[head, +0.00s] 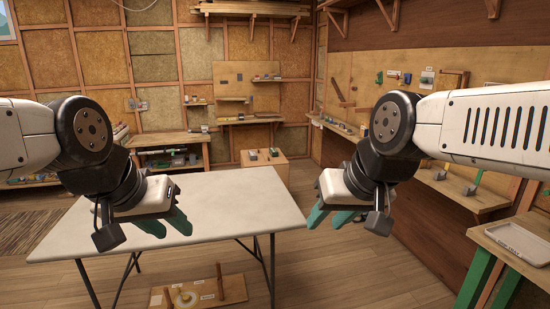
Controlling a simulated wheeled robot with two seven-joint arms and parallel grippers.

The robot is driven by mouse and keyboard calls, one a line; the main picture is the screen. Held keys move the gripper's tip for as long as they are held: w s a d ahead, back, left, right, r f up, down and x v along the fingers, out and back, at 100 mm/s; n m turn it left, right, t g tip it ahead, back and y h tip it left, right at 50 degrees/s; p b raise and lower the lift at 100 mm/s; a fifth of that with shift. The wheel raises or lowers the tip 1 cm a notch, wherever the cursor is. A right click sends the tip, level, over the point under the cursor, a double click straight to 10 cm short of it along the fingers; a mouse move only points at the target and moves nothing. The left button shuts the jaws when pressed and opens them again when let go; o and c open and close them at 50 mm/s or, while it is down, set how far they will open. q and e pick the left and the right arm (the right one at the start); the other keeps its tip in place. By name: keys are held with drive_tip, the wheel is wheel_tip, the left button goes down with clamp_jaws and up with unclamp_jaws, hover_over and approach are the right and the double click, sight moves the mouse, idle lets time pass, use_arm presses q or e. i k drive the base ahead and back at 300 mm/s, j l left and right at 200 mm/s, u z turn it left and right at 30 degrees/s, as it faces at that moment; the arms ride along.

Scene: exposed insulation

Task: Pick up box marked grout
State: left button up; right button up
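No box with a readable grout mark shows in the head view. A wooden board or shallow tray (232,287) with small pale labels sits low, below the front of the table; the labels are too small to read.
The white folding table (235,195) has a bare top. A wooden crate (279,164) with small items stands behind it. Workbenches line the back and right walls. A pale tray (520,240) lies on the green-legged bench at right. Open floor (375,265) lies between.

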sight(252, 155)
drive_tip(key=i+l+z, duration=0.3)
drive_tip(key=i+z, duration=0.15)
drive_tip(key=i+l+z, duration=0.1)
drive_tip(key=i+z, duration=0.75)
drive_tip(key=i+u, duration=0.1)
drive_tip(key=i, duration=0.5)
drive_tip(key=i+l+u, duration=0.15)
drive_tip(key=i, duration=0.45)
drive_tip(key=i+j+u, duration=0.2)
drive_tip(key=i+u, duration=0.3)
drive_tip(key=i+l+u, duration=0.1)
drive_tip(key=i+u, duration=0.35)
drive_tip(key=i, duration=0.3)
drive_tip(key=i+l+u, duration=0.25)
drive_tip(key=i+u, duration=0.25)
drive_tip(key=i+l+u, duration=0.1)
drive_tip(key=i+u, duration=0.35)
drive_tip(key=i+l+u, duration=0.25)
drive_tip(key=i+u, duration=0.15)
drive_tip(key=i+l+u, duration=0.65)
drive_tip(key=l+u, duration=0.25)
drive_tip(key=i+l+u, duration=0.15)
drive_tip(key=l, duration=0.2)
drive_tip(key=i, duration=0.05)
